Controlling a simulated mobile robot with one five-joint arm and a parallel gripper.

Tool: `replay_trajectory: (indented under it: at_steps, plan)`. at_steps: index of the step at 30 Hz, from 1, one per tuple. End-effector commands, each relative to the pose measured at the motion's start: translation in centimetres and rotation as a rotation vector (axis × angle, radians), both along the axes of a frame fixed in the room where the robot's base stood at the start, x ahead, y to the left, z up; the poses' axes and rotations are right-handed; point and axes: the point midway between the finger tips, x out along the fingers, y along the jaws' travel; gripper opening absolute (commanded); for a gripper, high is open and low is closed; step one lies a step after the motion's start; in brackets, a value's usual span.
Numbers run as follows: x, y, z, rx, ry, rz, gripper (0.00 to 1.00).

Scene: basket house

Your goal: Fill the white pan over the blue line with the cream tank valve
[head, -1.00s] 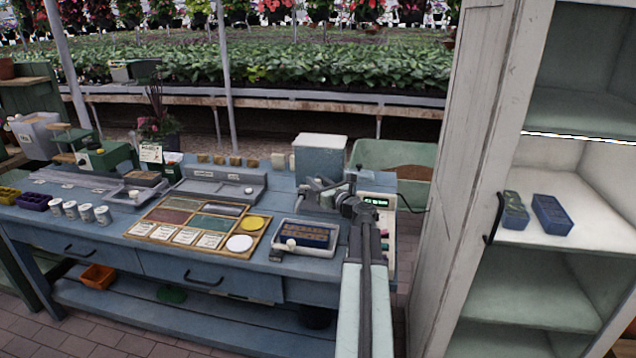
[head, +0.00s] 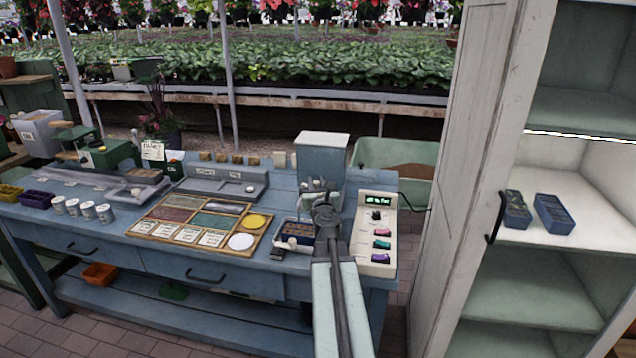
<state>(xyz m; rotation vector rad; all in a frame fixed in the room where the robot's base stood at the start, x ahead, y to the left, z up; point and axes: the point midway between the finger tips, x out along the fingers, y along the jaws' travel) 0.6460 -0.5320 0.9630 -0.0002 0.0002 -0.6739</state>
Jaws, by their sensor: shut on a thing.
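The tank (head: 322,160), grey-blue with a cream lid, stands at the back right of the blue bench. My gripper (head: 318,186) is at the tank's lower front and appears shut on its valve, which is too small and covered to see clearly. The blue line and the water level cannot be made out.
A cream control box (head: 376,240) with a green display and coloured knobs stands right of my arm. A wooden sample board (head: 205,223) and white cups (head: 88,210) are to the left. A tall cabinet (head: 470,180) stands at the right.

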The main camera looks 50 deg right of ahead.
Motion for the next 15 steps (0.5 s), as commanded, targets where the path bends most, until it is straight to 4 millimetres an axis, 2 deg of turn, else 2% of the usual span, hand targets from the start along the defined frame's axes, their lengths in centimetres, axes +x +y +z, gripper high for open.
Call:
replay_trajectory:
  at_steps: [6,15]
  plan:
    - [0.10,0.85,0.00,0.000,0.000,-0.137,0.00]
    - [0.08,1.21,0.01,0.000,0.000,-0.243,0.00]
